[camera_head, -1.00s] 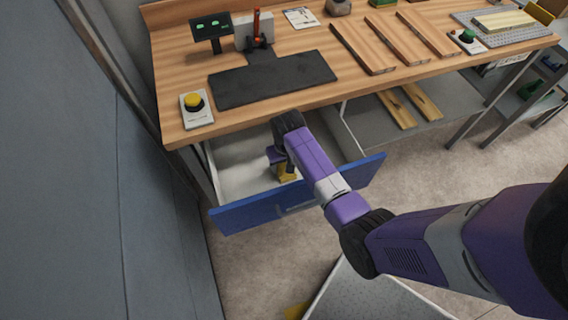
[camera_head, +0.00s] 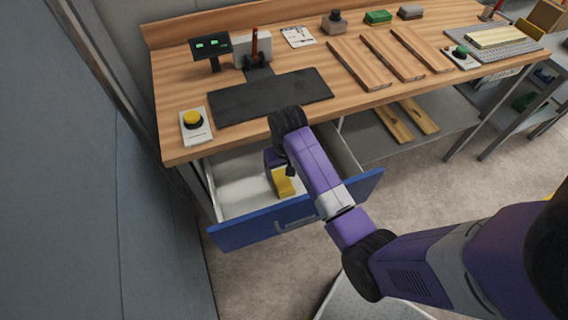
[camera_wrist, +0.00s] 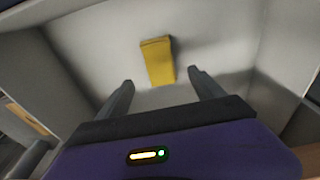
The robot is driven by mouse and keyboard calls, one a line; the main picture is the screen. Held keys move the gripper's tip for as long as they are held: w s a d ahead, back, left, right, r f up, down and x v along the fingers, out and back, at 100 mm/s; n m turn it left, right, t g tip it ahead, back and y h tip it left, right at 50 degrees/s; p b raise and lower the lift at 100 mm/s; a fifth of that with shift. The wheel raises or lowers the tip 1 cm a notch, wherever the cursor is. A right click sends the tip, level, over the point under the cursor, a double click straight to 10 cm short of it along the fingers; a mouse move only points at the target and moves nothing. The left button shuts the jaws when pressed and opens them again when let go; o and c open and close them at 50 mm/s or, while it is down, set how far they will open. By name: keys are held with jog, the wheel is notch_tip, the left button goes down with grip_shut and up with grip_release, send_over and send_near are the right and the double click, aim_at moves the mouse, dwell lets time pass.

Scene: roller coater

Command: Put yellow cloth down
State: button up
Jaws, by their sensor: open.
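The yellow cloth (camera_head: 283,182) lies in the open blue-fronted drawer (camera_head: 235,232) under the workbench, and is partly hidden by my arm in the head view. In the wrist view the cloth (camera_wrist: 158,62) is a folded yellow block against the pale drawer interior, ahead of my fingertips and apart from them. My gripper (camera_wrist: 158,84) is open, with nothing between its two fingers. In the head view my wrist reaches down into the drawer and the fingers are hidden.
The wooden workbench (camera_head: 180,150) above the drawer holds a black mat (camera_head: 270,95), a yellow button box (camera_head: 195,125) and several wooden boards (camera_head: 365,65). A lower shelf (camera_head: 375,145) with planks is to the right. A grey wall panel stands close on the left.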

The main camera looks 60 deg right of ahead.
notch_tip(320, 180, up, 4)
jog(key=shift+s+a+f, duration=0.1)
jog(key=shift+s+f, duration=0.05)
jog(key=shift+f, duration=0.1)
dwell(0.5)
